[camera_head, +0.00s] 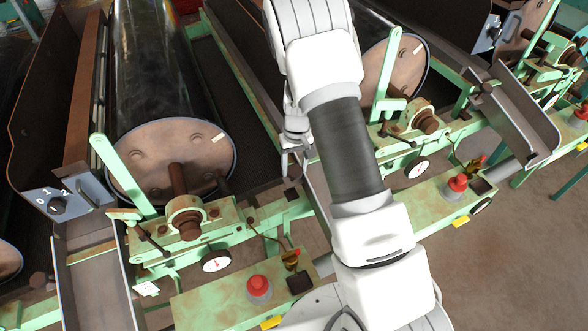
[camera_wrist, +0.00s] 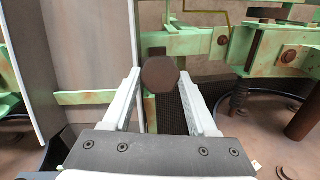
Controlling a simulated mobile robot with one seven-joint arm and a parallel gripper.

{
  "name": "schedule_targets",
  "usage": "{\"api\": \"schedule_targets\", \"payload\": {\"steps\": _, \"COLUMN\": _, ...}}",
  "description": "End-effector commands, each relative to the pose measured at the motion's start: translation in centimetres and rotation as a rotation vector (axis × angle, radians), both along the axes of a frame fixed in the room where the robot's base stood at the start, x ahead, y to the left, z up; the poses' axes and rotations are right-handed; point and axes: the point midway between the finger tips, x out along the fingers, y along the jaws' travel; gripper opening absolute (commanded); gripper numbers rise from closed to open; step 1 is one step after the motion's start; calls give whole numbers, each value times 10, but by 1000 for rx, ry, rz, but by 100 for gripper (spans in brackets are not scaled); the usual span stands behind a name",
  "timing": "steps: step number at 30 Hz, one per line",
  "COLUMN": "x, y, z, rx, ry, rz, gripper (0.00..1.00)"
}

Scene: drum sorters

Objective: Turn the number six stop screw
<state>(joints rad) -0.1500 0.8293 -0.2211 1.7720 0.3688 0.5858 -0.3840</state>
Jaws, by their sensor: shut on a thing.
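In the wrist view a rusty brown screw head (camera_wrist: 160,76), faceted at its edge, sits between the two pale fingers of my gripper (camera_wrist: 160,84). The fingers flank it on its left and right sides and hold it. No number shows beside it, so I cannot tell from a label which stop screw this is. In the head view my arm crosses the middle of the picture and hides most of the gripper and the screw.
Two large drums with rusty end discs (camera_head: 172,160) flank my arm in green frames. A green lever (camera_head: 122,175), a gauge (camera_head: 216,261), a red button (camera_head: 259,283) and a numbered switch (camera_head: 57,204) stand nearby. Green rails (camera_wrist: 200,42) lie close beyond the fingers.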

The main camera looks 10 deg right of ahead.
Motion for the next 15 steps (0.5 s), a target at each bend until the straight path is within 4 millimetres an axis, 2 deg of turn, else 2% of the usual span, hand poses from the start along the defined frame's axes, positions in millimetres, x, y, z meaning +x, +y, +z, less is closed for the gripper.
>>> {"api": "schedule_targets", "payload": {"steps": 15, "x": -1, "y": -5, "z": -3, "rx": 142, "ry": 28, "rz": -473, "gripper": 3}}
